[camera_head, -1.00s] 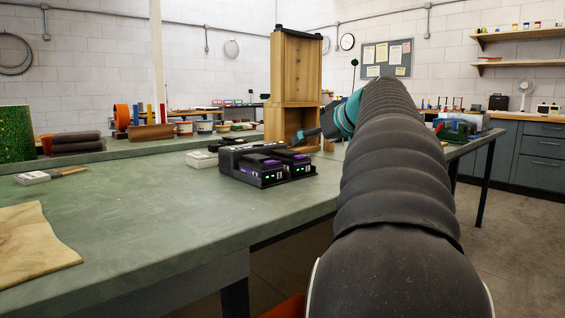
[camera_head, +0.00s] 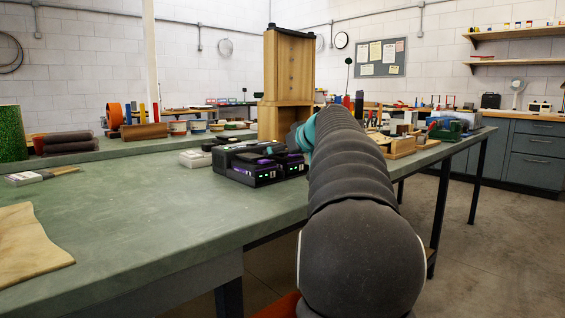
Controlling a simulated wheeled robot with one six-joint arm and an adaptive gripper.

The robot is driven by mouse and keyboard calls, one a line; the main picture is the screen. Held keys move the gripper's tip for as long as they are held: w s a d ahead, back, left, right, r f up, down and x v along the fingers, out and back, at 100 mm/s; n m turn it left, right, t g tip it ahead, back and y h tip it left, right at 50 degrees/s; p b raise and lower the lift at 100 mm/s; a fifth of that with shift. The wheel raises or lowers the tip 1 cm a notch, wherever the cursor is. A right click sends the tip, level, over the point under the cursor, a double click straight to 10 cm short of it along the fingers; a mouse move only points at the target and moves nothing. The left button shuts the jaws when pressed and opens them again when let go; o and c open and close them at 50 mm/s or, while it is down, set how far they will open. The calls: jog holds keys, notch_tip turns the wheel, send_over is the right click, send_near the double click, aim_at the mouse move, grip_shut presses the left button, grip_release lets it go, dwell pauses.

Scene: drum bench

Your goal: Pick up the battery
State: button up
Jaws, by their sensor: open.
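Two black battery units with purple bands and green lights sit side by side on the green bench. The left battery (camera_head: 252,173) is in full view, and the right battery (camera_head: 293,165) is partly hidden by my arm. I cannot tell from here whether they sit in a charger. My gripper (camera_head: 272,143) is small and dark, in front of the teal wrist. It appears just above or behind the batteries, open, and its fingers are hard to make out. I see no battery held in it, and cannot tell whether it touches one.
A white box (camera_head: 194,158) lies left of the batteries. A tall wooden cabinet (camera_head: 287,85) stands behind them. A brush (camera_head: 42,176) and a tan cloth (camera_head: 30,243) lie at the left. The bench (camera_head: 140,205) is clear in the middle. My arm covers its right edge.

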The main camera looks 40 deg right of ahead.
jog(key=shift+w+f, duration=0.25)
jog(key=shift+w, duration=0.25)
jog(key=shift+s, duration=0.1)
jog(key=c, duration=1.6)
jog(key=v, duration=1)
jog(key=r+v, duration=0.1)
jog(key=v, duration=0.4)
jog(key=shift+s+d+r, duration=0.1)
jog(key=shift+r, duration=0.15)
jog(key=shift+c, duration=0.8)
jog(key=shift+s, duration=0.15)
